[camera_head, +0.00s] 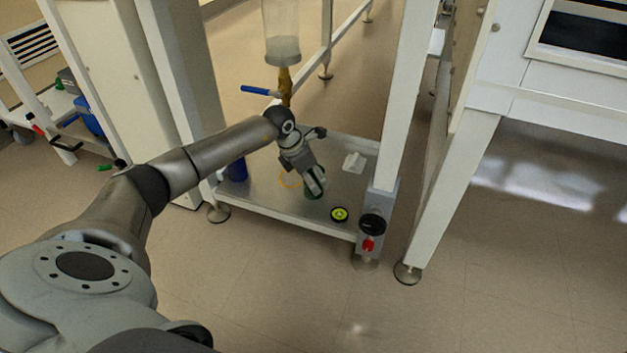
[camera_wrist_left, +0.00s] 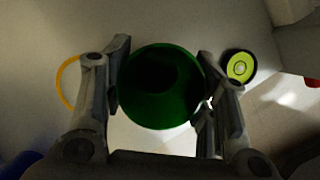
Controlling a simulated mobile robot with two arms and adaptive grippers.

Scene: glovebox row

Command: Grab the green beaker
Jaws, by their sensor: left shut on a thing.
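The green beaker (camera_wrist_left: 160,88) stands between the two fingers of my left gripper in the left wrist view, seen from above into its open mouth. My left gripper (camera_wrist_left: 163,95) is shut on it. In the head view the left gripper (camera_head: 316,186) reaches down over the low metal shelf, and only a little of the green beaker (camera_head: 314,194) shows under the fingers. My right gripper is in neither view.
The low shelf (camera_head: 285,211) has a raised rim. It also holds a yellow-green round object (camera_head: 340,214), a blue container (camera_head: 237,169), a yellow ring (camera_wrist_left: 68,82) and a white block (camera_head: 354,162). A clear cylinder with a blue-handled valve (camera_head: 262,91) hangs above. A white post (camera_head: 403,100) stands to the right.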

